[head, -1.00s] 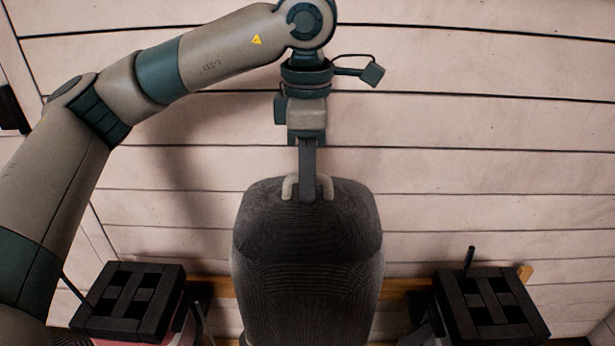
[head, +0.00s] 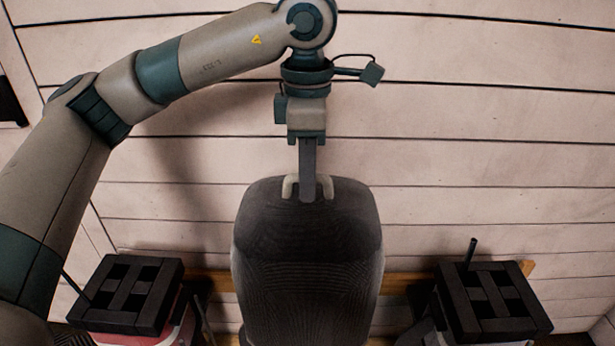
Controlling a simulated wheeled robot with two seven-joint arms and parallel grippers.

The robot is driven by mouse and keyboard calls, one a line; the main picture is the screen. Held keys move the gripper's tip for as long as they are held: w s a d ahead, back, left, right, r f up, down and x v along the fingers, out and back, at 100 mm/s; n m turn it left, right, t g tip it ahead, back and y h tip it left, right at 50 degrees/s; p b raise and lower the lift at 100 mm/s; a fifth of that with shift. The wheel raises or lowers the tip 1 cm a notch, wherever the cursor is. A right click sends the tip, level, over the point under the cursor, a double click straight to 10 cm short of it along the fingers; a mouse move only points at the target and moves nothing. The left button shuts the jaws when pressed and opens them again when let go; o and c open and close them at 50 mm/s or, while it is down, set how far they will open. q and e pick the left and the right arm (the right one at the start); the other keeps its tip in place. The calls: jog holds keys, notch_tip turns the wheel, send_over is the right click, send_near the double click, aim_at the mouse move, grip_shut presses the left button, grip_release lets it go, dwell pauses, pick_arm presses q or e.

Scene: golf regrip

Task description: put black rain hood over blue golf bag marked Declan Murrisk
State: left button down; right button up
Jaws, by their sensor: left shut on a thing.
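The black rain hood (head: 308,255) hangs upright in the middle of the head view, with a light loop handle on its top. My left gripper (head: 308,190) is above it, pointing down, and is shut on the hood at this handle. The hood covers whatever is behind and below it, so I see no blue golf bag and cannot read a name. My right gripper is not in view.
A golf bag with a black divided top (head: 127,293) and some red stands at the lower left. Another black divided top (head: 487,302) stands at the lower right. A wooden rail (head: 400,277) runs along the pale plank wall (head: 470,150) behind.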

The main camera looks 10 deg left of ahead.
pick_arm(q)
jog(key=shift+f+b, duration=0.35)
jog(key=shift+f, duration=0.05)
jog(key=c, duration=0.8)
grip_release()
jog(key=shift+o, duration=0.2)
jog(key=shift+r, duration=0.1)
jog(key=shift+r+p, duration=2.8)
jog(key=shift+r, duration=2.15)
